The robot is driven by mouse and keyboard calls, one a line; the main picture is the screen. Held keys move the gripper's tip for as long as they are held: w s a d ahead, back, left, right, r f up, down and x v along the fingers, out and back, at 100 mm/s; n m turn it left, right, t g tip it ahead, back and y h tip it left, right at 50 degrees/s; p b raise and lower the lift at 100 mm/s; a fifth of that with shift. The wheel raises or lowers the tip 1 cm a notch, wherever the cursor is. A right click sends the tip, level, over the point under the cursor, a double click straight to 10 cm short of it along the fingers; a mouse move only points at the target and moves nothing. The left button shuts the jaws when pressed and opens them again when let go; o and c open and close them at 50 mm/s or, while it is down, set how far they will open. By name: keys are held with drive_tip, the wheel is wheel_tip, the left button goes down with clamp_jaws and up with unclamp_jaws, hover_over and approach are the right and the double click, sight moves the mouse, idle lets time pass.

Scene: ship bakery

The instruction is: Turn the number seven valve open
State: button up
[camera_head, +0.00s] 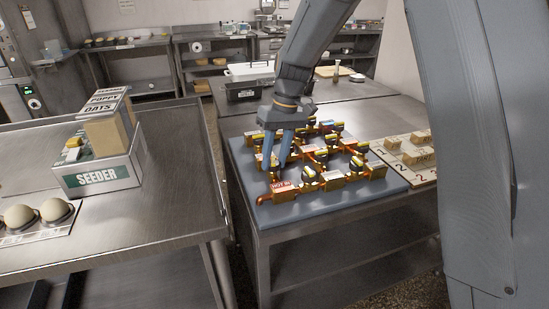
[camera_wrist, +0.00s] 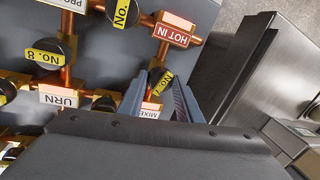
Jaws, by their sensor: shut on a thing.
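My gripper (camera_head: 275,162) reaches down onto the near left part of the copper pipe board (camera_head: 290,212). In the wrist view its two fingers (camera_wrist: 158,98) are shut on a valve with a yellow tag (camera_wrist: 165,84). The tag is turned at a slant and partly hidden, and it seems to read No. 7. The valve's handle is mostly hidden between the fingers. Beside it are the red HOT IN label (camera_wrist: 173,35), a No. 8 valve (camera_wrist: 48,57) and another yellow-tagged valve (camera_wrist: 125,13) whose number is cut off.
The URN label (camera_wrist: 58,99) and several other valves stand close around my fingers. A board with wooden blocks (camera_head: 393,143) lies right of the pipes. The seeder box (camera_head: 98,172) is on the left table, across a gap.

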drive_tip(key=shift+w+n+g, duration=0.1)
drive_tip(key=shift+n+g, duration=0.2)
drive_tip(key=shift+n, duration=1.2)
drive_tip(key=o, duration=1)
drive_tip(key=shift+o, duration=0.2)
drive_tip(key=b+v, duration=0.1)
drive_tip(key=v, duration=0.6)
drive_tip(key=shift+a+r, duration=0.15)
drive_tip(key=shift+r, duration=0.3)
